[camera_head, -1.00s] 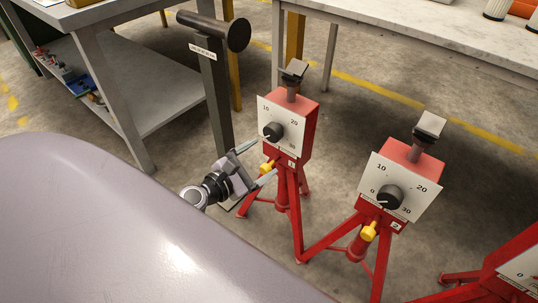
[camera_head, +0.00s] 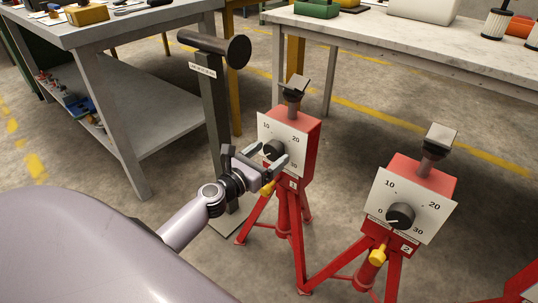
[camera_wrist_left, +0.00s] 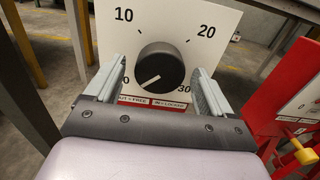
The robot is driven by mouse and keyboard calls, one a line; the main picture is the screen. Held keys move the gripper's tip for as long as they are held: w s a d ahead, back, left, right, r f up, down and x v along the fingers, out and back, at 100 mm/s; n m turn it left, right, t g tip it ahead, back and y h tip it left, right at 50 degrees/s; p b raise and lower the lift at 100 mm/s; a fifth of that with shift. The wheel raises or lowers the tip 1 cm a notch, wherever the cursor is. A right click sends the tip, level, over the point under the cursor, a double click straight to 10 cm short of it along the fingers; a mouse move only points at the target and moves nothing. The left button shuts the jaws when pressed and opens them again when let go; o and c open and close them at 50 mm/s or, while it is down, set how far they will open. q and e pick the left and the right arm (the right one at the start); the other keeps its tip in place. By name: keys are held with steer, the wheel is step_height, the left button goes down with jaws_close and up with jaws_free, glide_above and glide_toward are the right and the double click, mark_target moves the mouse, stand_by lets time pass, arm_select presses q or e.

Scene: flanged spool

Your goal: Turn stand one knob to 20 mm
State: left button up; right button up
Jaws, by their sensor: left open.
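Stand one is the red tripod stand (camera_head: 293,185) marked 1, with a white dial plate (camera_head: 296,134). Its black knob (camera_head: 274,148) is partly hidden by my gripper in the head view. In the left wrist view the knob (camera_wrist_left: 160,67) shows whole, its white pointer line aimed down-left near the 0, which a finger partly covers. The 10, 20 and 30 marks are readable. My left gripper (camera_head: 268,156) is open. In the wrist view its fingers (camera_wrist_left: 161,86) lie on either side of the knob, with gaps showing. My right gripper is not in view.
A second red stand (camera_head: 422,173) with its own black knob (camera_head: 399,216) stands to the right. A dark post with a cylinder head (camera_head: 215,48) stands close left of stand one. A yellow lever (camera_head: 267,188) sits below the dial. Workbenches (camera_head: 145,95) are behind.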

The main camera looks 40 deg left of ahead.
arm_select(q)
steer(key=shift+w, duration=0.4)
steer(key=c, duration=1.1)
steer(key=shift+o, duration=0.2)
